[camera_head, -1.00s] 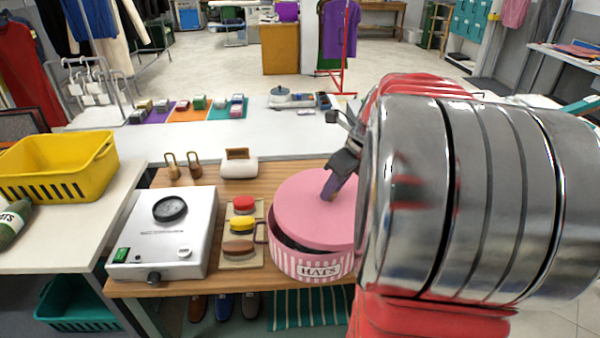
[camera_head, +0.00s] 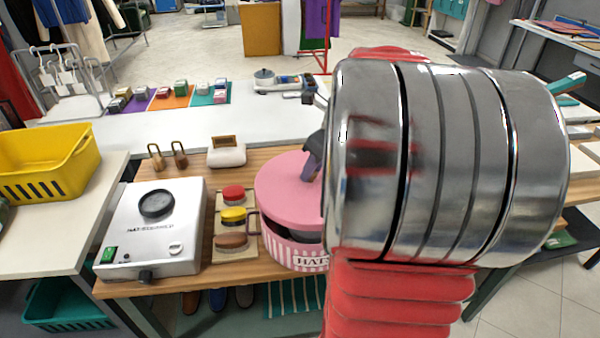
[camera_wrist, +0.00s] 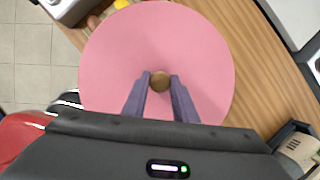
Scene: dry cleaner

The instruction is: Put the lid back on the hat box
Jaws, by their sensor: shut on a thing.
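The pink round lid (camera_head: 280,190) is over the pink-and-white striped hat box (camera_head: 290,255) on the wooden counter. The lid looks tilted and not flush: a dark gap shows between it and the box at the front. In the wrist view, the lid (camera_wrist: 120,60) fills the middle, with a brass knob (camera_wrist: 160,81) at its centre. My gripper (camera_wrist: 160,84) is shut on this knob, one finger on each side. In the head view my gripper (camera_head: 312,165) is partly hidden by my arm, which also covers the right side of lid and box.
A silver hat steamer (camera_head: 150,230) and a board with coloured brushes (camera_head: 233,225) stand close left of the box. Two brass padlock-like objects (camera_head: 168,157) and a cream block (camera_head: 226,155) are behind. A yellow basket (camera_head: 45,160) sits far left.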

